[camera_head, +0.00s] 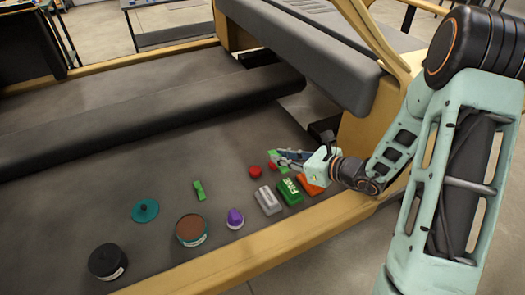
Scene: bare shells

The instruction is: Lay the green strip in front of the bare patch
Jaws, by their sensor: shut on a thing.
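My gripper (277,161) is at the right of the dark padded surface, above the row of objects. It is shut on a green piece (272,154), seen in part around the fingers, which I take for the green strip. Its full outline is hidden by the fingers. Another small green piece (199,190) lies on the surface to the left, apart from the gripper. I cannot tell which area is the bare patch.
Near the front edge are a black jar (108,262), teal disc (145,210), brown-topped tin (191,230), purple object (235,219), grey block (267,200), green box (290,191), orange box (311,186) and red object (255,171). The left is clear.

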